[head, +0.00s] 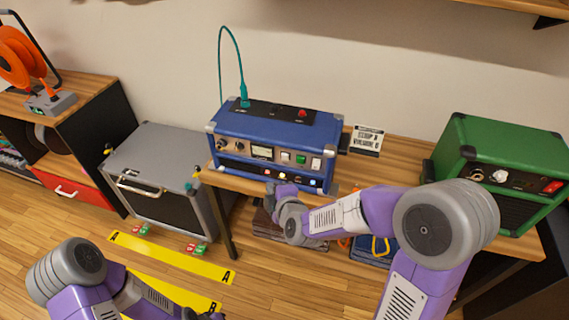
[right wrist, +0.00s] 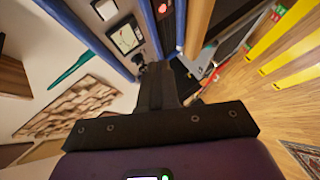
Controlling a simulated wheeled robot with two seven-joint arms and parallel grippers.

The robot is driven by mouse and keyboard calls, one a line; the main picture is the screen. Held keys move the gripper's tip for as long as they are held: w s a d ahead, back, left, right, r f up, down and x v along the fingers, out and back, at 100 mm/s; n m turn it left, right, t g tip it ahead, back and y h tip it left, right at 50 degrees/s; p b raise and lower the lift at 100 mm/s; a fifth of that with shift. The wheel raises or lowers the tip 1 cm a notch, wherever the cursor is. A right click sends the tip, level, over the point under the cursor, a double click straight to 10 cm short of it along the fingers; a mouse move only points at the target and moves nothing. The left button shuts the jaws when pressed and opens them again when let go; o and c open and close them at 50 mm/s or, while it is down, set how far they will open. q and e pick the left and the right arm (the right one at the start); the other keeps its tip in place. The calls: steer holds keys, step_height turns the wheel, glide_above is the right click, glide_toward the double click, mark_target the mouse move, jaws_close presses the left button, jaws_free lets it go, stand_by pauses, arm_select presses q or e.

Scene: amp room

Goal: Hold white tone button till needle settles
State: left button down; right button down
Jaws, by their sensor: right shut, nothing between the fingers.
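The blue amp (head: 262,128) stands on the wooden bench, its front panel facing me. Its needle meter (head: 261,152) is at the panel's middle, with a white square button (head: 285,156) just right of it. The meter (right wrist: 126,38) and a white button (right wrist: 105,9) also show in the right wrist view. The needle's exact position is too small to read. My right gripper (head: 272,188) is shut and empty, low in front of the amp, below the meter and button. Whether its tips (right wrist: 155,68) touch the amp is unclear. My left gripper (head: 214,314) is mostly cut off at the bottom edge.
A green amp (head: 502,160) stands at the right of the bench, and a small sign (head: 367,140) behind. A grey case (head: 150,165) stands on the floor at left. Yellow strips (head: 170,256) mark the floor. A teal cable (head: 243,90) plugs into the blue amp's top.

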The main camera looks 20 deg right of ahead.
mark_target(285, 157)
steer(key=shift+w, duration=0.1)
steer(key=shift+w+d+b, duration=0.35)
steer(key=shift+w+d, duration=0.45)
steer(key=shift+w, duration=0.4)
steer(key=shift+w+d+b, duration=0.3)
steer(key=shift+w+d, duration=0.55)
steer(key=shift+w, duration=0.35)
steer(key=shift+w+d+b, duration=0.35)
steer(key=shift+w+d, duration=0.45)
steer(key=shift+w, duration=0.4)
steer(key=shift+w+d, duration=0.25)
steer(key=shift+w, duration=0.1)
